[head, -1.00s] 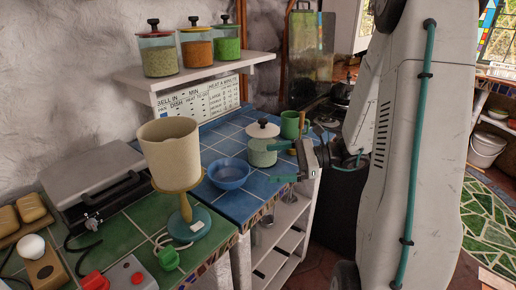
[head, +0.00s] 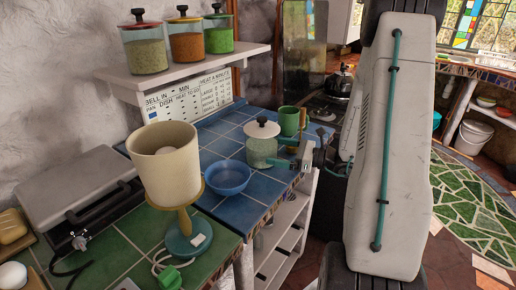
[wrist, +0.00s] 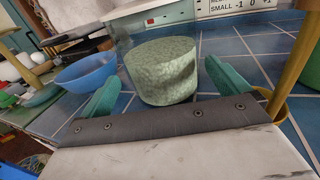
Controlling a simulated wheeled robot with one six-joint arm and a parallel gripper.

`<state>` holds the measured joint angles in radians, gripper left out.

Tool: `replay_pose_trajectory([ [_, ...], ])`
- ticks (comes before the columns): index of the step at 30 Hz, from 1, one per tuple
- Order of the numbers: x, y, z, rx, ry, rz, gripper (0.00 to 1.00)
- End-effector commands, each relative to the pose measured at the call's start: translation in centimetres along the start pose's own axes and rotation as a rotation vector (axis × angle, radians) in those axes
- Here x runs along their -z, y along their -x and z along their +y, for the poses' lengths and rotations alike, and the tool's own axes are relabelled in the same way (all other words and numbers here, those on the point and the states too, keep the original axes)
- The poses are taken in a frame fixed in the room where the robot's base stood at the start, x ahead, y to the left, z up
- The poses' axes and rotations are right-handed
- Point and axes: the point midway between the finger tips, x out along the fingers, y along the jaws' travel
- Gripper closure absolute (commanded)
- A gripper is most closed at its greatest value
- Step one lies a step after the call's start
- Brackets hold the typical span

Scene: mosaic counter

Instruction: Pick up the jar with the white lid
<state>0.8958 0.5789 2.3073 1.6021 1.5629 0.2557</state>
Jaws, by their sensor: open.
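The jar with the white lid (head: 262,144) stands upright on the blue tiled counter. It is glass with pale green contents and a black knob on the lid. My gripper (head: 285,153) is at the jar's right side in the head view. In the wrist view its green fingers (wrist: 160,88) are spread apart, one on either side of the jar's base, with the jar between or just beyond their tips. I cannot tell whether they touch it.
A blue bowl (head: 228,177) sits left of the jar. A green mug (head: 290,120) stands close behind it. A shelf with several jars (head: 193,68) hangs above.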

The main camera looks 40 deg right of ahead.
Motion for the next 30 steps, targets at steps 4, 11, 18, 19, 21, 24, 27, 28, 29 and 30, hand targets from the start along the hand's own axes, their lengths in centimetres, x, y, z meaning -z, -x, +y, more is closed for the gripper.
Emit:
replay_pose_trajectory([
  [4,-0.1,-1.6,-0.1,0.000,0.001,0.000,0.00],
  [11,-0.2,-5.0,0.0,-0.001,0.001,0.000,0.00],
  [18,-0.2,-6.4,0.0,0.000,0.001,0.000,0.00],
  [19,-0.2,-6.4,0.1,-0.001,0.001,0.000,0.00],
  [21,-0.2,-6.4,0.1,-0.001,0.000,0.000,0.00],
  [24,-0.2,-6.4,0.1,-0.001,0.001,0.000,0.19],
  [27,-0.2,-6.4,0.1,-0.001,0.000,0.000,0.47],
  [28,-0.2,-6.4,0.1,-0.001,0.000,0.000,0.55],
  [29,-0.3,-6.4,0.0,-0.001,0.002,-0.002,0.55],
  [30,-0.3,-6.4,0.0,-0.001,0.002,-0.002,0.55],
])
